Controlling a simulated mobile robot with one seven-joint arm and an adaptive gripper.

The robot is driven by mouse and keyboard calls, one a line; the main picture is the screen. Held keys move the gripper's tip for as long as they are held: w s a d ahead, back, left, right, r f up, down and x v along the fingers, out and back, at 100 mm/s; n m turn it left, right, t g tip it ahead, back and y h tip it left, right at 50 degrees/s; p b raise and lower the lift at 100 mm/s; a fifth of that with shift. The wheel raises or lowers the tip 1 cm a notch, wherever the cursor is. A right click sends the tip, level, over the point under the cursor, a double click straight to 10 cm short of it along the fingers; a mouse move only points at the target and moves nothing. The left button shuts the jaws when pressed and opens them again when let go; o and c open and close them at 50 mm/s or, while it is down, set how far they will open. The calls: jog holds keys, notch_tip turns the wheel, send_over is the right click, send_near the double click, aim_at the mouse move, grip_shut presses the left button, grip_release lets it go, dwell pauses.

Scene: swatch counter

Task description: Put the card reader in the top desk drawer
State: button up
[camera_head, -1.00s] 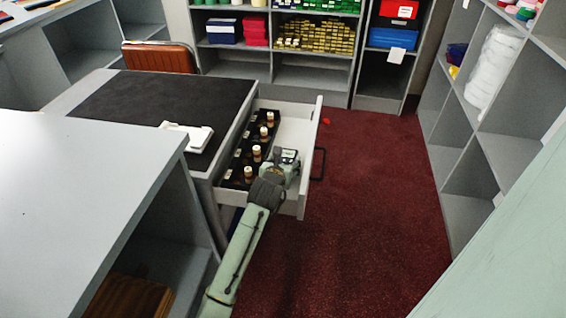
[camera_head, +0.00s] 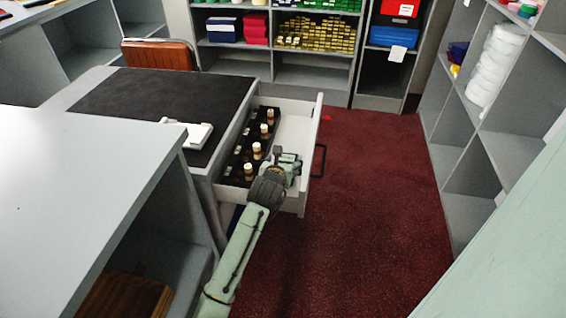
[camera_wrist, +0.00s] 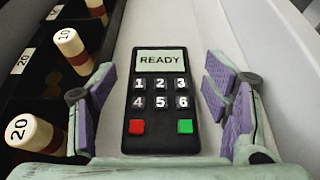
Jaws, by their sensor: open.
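The card reader (camera_wrist: 160,118) is black, with a lit screen reading READY, number keys, and a red and a green key. In the wrist view it lies face up on the white floor of the open top desk drawer (camera_head: 299,118), right of a black coin tray (camera_wrist: 52,82). My gripper (camera_wrist: 160,85) is open, with a purple-padded finger on each side of the reader and a gap on both sides. In the head view my gripper (camera_head: 287,165) is low inside the drawer near its front end and hides most of the reader.
Several numbered coin rolls (camera_head: 257,151) stand in the tray beside my gripper. A white device (camera_head: 190,134) lies on the desk's dark top (camera_head: 150,95). The drawer front with its black handle (camera_head: 319,160) juts over clear red carpet (camera_head: 370,200).

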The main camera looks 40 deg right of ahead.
jog(key=shift+r+p, duration=0.4)
jog(key=shift+p, duration=0.15)
jog(key=b+v, duration=0.4)
jog(key=v, duration=0.8)
jog(key=shift+r, duration=0.15)
jog(key=shift+s, duration=0.1)
